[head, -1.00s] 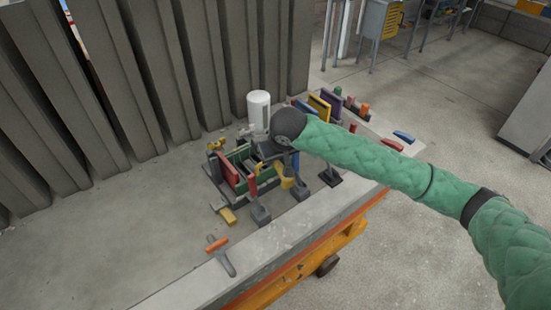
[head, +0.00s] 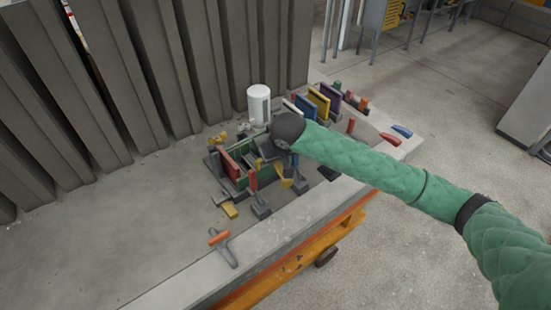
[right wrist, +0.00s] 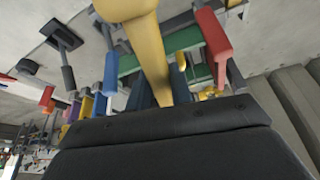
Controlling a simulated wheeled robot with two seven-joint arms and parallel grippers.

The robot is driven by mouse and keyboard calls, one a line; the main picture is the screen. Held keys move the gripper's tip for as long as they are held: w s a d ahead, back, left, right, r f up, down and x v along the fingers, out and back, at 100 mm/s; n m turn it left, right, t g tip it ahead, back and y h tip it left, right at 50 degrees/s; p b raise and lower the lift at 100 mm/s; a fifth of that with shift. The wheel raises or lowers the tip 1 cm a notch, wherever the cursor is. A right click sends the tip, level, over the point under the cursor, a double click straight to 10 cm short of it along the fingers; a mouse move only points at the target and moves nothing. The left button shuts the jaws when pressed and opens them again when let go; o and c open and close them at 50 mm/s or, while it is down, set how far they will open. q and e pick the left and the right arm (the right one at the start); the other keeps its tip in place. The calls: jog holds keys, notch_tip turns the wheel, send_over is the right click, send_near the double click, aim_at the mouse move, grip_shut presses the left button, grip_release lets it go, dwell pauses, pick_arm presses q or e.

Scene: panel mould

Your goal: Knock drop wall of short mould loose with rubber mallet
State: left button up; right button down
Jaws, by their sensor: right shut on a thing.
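The short mould has green side walls (head: 241,178) and stands low on the grey bench. A red upright wall (head: 230,166) is at its left end. The green wall (right wrist: 130,65) and a red block (right wrist: 213,35) also show in the right wrist view. My right gripper (head: 287,135) hangs just over the mould's right end and hides part of it. It is shut on a yellow tool (right wrist: 145,45), probably the mallet, whose yellow part (head: 286,180) points down beside the mould. I cannot tell whether it touches a wall. My left gripper is not in view.
A white cylinder (head: 259,104) stands behind the mould. Coloured panels (head: 318,104) stand to the right. Dark-based posts (head: 262,212) stand along the front. Tall grey slabs (head: 130,80) line the back. The bench's left side is clear.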

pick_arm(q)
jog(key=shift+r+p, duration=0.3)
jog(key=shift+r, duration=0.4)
pick_arm(e)
jog(key=shift+r, duration=0.75)
notch_tip(320, 180, up, 4)
jog(key=p, duration=0.4)
jog(key=shift+r, duration=0.1)
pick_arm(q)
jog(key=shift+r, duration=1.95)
pick_arm(e)
jog(key=shift+r, duration=0.9)
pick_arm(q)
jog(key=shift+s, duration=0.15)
